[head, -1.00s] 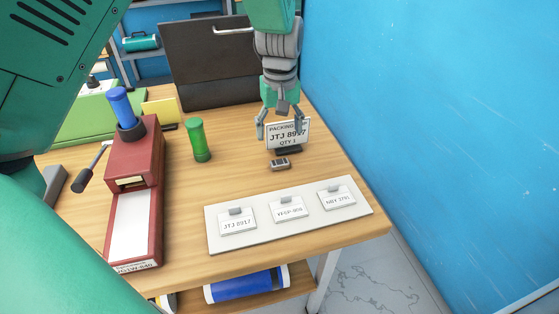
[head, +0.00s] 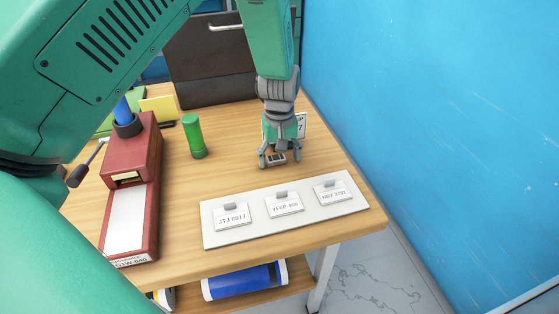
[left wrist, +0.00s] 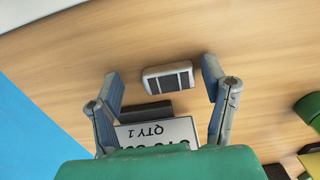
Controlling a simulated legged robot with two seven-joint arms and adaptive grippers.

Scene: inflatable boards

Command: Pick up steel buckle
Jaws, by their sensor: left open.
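The steel buckle (head: 276,158) is a small grey block with dark slots, lying flat on the wooden table in front of the packing card. It also shows in the left wrist view (left wrist: 168,77), between and a little beyond the fingertips. My left gripper (head: 278,160) points down over it with its fingers spread on either side. In the left wrist view the gripper (left wrist: 165,78) is open, with clear gaps between the fingers and the buckle. I cannot tell whether the fingertips touch the table. My right gripper is not in view.
The packing card (head: 301,126) stands on a dark base just behind the buckle. A white board (head: 256,234) with three labelled tags lies nearer the table's front edge. A green cylinder (head: 194,137) and a red machine (head: 133,170) stand to the left. A blue wall (head: 430,120) bounds the right.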

